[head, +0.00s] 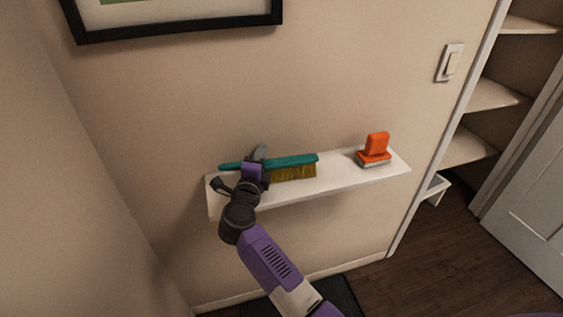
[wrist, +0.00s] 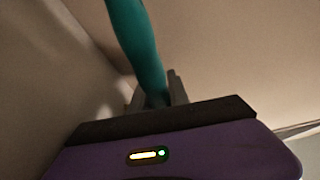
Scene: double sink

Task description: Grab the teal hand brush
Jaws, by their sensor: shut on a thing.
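The teal hand brush (head: 292,162) with yellow-brown bristles is at the left part of the white wall shelf (head: 340,181), its handle pointing left. My gripper (head: 256,160) is at the brush's handle, just left of the bristles, and is shut on it. In the wrist view the teal handle (wrist: 138,45) runs up from between the grey fingers (wrist: 158,95) to the top edge. The fingers' contact is partly hidden by the gripper body. I cannot tell whether the bristles touch the shelf.
An orange scrubber (head: 375,150) stands on the shelf's right part. A framed picture (head: 180,34) hangs above, and a light switch (head: 450,63) is on the wall at right. A side wall is close on the left. An open closet with shelves (head: 490,95) is at right.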

